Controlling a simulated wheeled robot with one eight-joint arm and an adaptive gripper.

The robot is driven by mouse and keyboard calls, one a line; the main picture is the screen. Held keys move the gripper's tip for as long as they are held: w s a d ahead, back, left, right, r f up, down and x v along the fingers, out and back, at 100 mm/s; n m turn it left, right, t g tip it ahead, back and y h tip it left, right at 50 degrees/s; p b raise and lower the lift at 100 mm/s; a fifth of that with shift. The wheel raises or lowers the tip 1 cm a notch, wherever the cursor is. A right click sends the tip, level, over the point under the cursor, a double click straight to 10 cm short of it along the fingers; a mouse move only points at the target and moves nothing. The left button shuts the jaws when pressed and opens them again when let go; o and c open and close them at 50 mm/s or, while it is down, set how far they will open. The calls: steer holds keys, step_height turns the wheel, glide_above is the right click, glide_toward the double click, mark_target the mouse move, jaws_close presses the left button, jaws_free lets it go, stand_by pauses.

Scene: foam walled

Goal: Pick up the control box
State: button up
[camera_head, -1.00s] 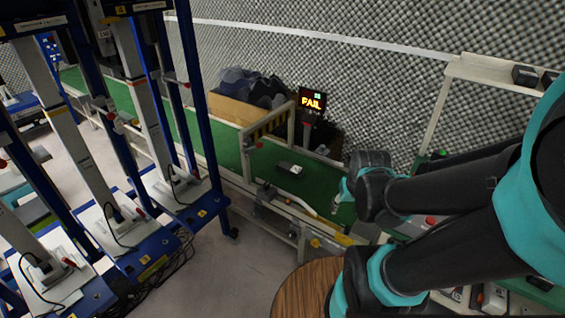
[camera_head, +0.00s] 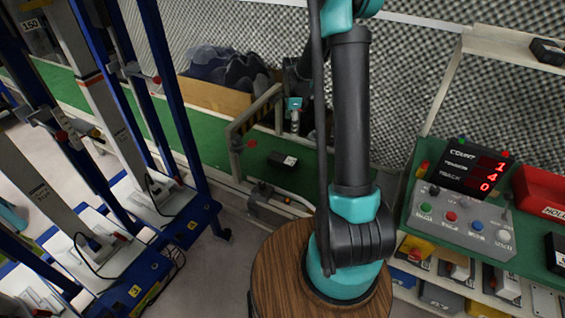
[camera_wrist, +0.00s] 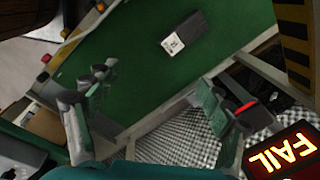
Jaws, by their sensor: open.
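A small dark box with a white label (camera_head: 283,160) lies on the green conveyor belt (camera_head: 235,158); this appears to be the control box. In the wrist view the box (camera_wrist: 184,35) lies tilted on the green belt, beyond the fingertips and towards the upper right. My gripper (camera_wrist: 158,82) is open, with its two fingers wide apart and nothing between them. In the head view my gripper shows only partly near the belt, up and right of the box and mostly hidden by my arm. Gripper and box are apart.
A rail frame (camera_head: 240,138) stands over the belt beside the box. A cardboard bin of dark items (camera_head: 215,97) is behind. A button panel with a red display (camera_head: 465,215) stands at right. Blue-framed racks (camera_head: 175,110) stand left. A lit FAIL sign (camera_wrist: 285,155) is close in the wrist view.

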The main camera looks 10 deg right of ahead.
steer(key=w+a+f+m+g, duration=0.1)
steer(key=w+f+m, duration=0.6)
steer(key=w+f, duration=0.35)
glide_above(283, 158)
steer(key=shift+m, duration=0.4)
steer(key=f, duration=1.3)
steer(key=shift+s+f, duration=0.15)
steer(key=shift+s, duration=0.1)
steer(key=shift+w+a+f, duration=0.1)
steer(key=shift+f, duration=1.2)
steer(key=shift+w+f, duration=0.1)
steer(key=shift+f, duration=1.2)
steer(key=c, duration=1.7)
steer(key=shift+r, duration=0.15)
